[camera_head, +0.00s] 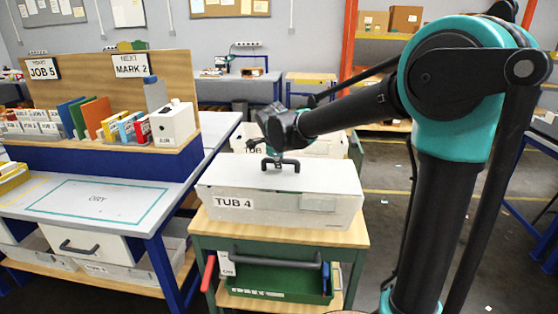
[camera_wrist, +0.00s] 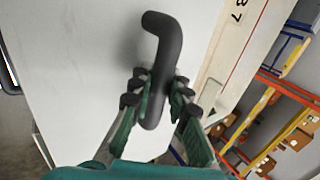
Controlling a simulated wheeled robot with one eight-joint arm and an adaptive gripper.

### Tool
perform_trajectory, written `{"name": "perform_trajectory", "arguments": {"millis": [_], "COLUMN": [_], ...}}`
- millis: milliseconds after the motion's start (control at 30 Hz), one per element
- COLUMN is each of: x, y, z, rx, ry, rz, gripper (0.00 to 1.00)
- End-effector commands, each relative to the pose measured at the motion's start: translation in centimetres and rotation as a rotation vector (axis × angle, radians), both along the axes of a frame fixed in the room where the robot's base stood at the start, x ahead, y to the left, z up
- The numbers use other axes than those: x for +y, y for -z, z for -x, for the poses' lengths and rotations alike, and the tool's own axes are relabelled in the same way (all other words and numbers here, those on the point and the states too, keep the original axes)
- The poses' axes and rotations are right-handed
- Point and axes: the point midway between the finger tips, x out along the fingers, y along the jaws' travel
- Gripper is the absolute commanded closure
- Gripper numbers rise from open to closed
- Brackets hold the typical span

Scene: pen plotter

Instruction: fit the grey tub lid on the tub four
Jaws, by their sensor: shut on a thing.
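Tub four (camera_head: 276,207) is a light grey tub labelled "TUB 4" on the wooden top of a green cabinet. The grey tub lid (camera_head: 325,177) lies over its top and looks flat and level; I cannot tell whether it is fully seated. The lid has a dark bent handle (camera_head: 281,165), which also shows in the wrist view (camera_wrist: 163,60). My gripper (camera_head: 272,146) is above the lid, with its fingers on either side of the handle. In the wrist view my gripper (camera_wrist: 157,97) is shut on the lower part of the handle.
Another labelled tub (camera_head: 322,143) stands just behind tub four. The cabinet top (camera_head: 300,236) has a narrow free rim in front. An open green drawer (camera_head: 270,278) is below.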

Motion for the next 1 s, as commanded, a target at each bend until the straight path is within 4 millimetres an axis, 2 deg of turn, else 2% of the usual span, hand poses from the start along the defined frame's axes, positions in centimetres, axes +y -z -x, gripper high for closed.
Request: {"name": "perform_trajectory", "arguments": {"millis": [133,167,333,733,867,1000], "x": [0.0,0.0,0.0,0.0,0.1,0.2], "y": [0.0,0.0,0.0,-0.6,-2.1,-4.5], "z": [0.0,0.0,0.0,0.4,1.4,3.2], "rx": [0.0,0.0,0.0,0.0,0.0,0.001], "ry": [0.0,0.0,0.0,0.0,-0.001,-0.002], "rz": [0.0,0.0,0.0,0.0,-0.001,0.0], "gripper": [1.0,0.8,0.59,0.59,0.59,0.59]}}
